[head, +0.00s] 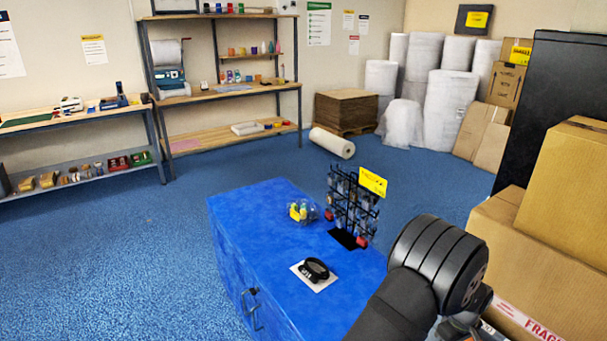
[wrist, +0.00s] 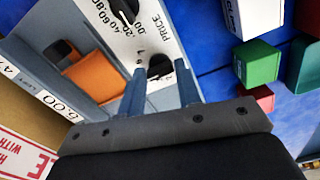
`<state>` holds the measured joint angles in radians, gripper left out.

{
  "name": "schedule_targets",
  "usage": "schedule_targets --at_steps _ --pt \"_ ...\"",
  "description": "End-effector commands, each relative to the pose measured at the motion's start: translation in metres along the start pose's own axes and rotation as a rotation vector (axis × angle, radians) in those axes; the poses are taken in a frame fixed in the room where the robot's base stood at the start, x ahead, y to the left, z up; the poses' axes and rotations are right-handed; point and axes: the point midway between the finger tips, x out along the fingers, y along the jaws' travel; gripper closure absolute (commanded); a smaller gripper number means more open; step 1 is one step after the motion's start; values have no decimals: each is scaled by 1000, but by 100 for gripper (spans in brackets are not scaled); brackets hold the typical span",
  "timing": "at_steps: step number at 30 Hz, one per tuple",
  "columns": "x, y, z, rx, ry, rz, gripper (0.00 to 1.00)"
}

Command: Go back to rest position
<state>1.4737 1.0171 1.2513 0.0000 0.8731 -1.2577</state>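My gripper (wrist: 160,67) shows in the wrist view with its two grey-blue fingers apart and nothing held between them. Beyond the fingertips is a pale panel (wrist: 110,42) with black dial knobs and printed numbers and the word PRICE. One knob shows behind the gap between the fingers; whether the fingers touch the panel I cannot tell. In the head view my black arm (head: 437,262) reaches in at the lower right, and the gripper's fingers are not visible there.
A blue cabinet (head: 232,248) stands beside my arm, carrying a black rack (head: 352,205), a clear bowl (head: 303,211) and a black ring on a white card (head: 316,274). Cardboard boxes (head: 565,190) crowd the right. In the wrist view an orange block (wrist: 92,78) and green block (wrist: 256,62) are close. Blue floor (head: 130,250) is open at left.

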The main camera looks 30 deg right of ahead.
Motion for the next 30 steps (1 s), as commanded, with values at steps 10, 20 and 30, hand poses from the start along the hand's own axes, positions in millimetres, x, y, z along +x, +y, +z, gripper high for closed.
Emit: schedule_targets --at_steps 10,20,30 --pt "0 0 0 -145 0 1 69" --pt "0 0 0 -154 0 1 65" --pt "0 0 0 -151 0 1 0"
